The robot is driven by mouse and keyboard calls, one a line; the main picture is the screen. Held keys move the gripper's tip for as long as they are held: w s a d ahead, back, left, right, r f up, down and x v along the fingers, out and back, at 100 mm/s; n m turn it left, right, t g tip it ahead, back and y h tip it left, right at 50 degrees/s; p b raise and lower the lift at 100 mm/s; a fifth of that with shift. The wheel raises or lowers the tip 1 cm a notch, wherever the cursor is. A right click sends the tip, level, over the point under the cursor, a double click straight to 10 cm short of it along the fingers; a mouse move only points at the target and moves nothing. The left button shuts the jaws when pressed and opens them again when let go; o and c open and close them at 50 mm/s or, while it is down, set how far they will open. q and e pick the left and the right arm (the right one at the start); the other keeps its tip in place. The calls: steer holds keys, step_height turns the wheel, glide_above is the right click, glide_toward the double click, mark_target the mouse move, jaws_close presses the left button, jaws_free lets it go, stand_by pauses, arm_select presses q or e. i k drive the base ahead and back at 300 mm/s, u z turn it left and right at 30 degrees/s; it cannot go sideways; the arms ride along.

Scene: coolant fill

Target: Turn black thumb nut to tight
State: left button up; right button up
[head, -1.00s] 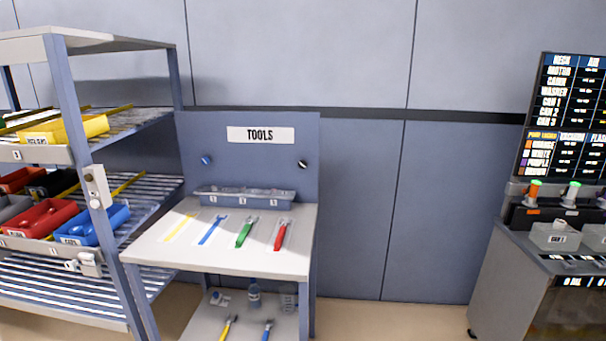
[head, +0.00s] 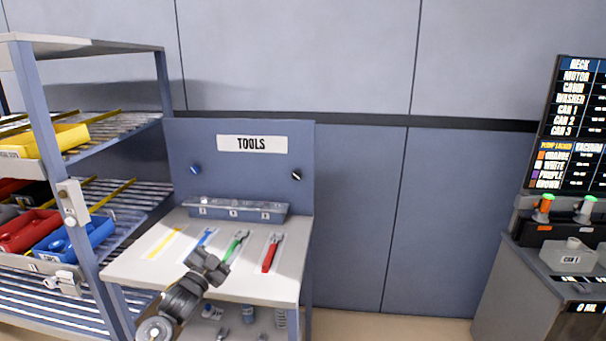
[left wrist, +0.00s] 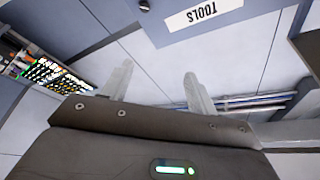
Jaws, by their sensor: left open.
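The black thumb nut (head: 297,174) sits on the right side of the blue tool panel, below and right of the TOOLS sign. It seems to have a light mark on it; its turn position is too small to read. A knob at the top edge of the left wrist view (left wrist: 144,5), beside the upside-down sign, looks like the same nut. My left gripper (head: 208,264) is over the tool table, below and left of the nut and well apart from it. In the left wrist view its two fingers (left wrist: 158,70) are spread with nothing between. My right gripper is not in view.
A blue knob (head: 196,169) is on the panel's left. A bin (head: 236,209) stands at the table's back. Yellow, blue, green and red tools, including the red one (head: 272,253), lie on the table (head: 250,285). A shelf rack (head: 75,235) with bins stands left.

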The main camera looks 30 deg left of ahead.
mark_target(297, 175)
steer(key=i, duration=1.1)
